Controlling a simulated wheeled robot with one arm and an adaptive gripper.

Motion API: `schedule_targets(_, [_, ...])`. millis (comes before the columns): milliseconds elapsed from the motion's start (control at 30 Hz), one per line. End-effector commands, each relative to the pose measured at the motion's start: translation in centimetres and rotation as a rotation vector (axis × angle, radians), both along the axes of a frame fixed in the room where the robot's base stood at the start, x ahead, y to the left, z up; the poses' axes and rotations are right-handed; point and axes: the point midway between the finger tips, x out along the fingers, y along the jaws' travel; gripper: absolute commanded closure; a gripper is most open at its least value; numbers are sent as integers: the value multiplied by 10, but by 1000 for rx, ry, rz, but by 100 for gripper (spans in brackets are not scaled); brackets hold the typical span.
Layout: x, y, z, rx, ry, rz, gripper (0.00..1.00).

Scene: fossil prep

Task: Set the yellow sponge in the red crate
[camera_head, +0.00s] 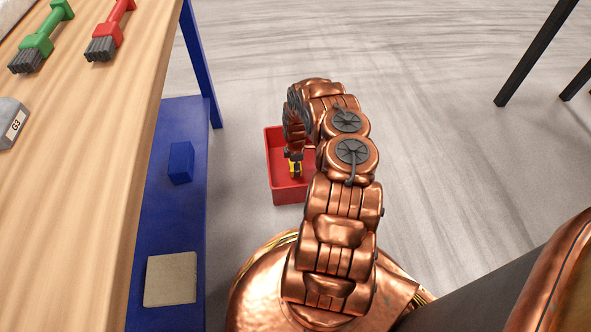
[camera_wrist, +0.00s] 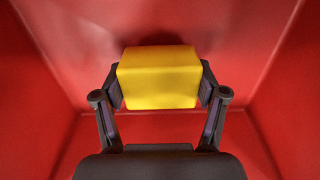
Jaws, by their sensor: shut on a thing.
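The yellow sponge (camera_wrist: 158,78) is a small block between the two fingers of my gripper (camera_wrist: 160,88) in the wrist view. The gripper is shut on it. Red walls and a red floor of the crate (camera_wrist: 40,80) surround them, so the sponge is inside the crate; I cannot tell whether it touches the floor. In the head view the red crate (camera_head: 281,179) stands on the grey floor, partly hidden behind my arm. A bit of the yellow sponge (camera_head: 295,169) shows inside it, below my gripper (camera_head: 294,160).
A wooden workbench (camera_head: 75,190) is at left, with a green brush (camera_head: 41,38), a red brush (camera_head: 110,30) and a grey block (camera_head: 10,122) labelled G3. Its blue lower shelf (camera_head: 180,225) holds a blue block (camera_head: 181,162) and a beige slab (camera_head: 171,279). The floor beyond the crate is clear.

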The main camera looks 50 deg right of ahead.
Motion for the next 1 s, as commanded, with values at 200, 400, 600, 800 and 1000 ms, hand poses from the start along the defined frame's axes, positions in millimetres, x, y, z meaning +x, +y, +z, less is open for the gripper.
schedule_targets(200, [1, -1, -11, -1, -2, -1, 61])
schedule_targets(400, [1, 0, -12, -1, -2, -1, 61])
schedule_targets(600, [1, -1, -14, -2, -2, -1, 17])
schedule_targets(800, [1, -1, -14, -1, -2, -1, 3])
schedule_targets(1000, [1, -1, -14, -1, -2, -1, 3])
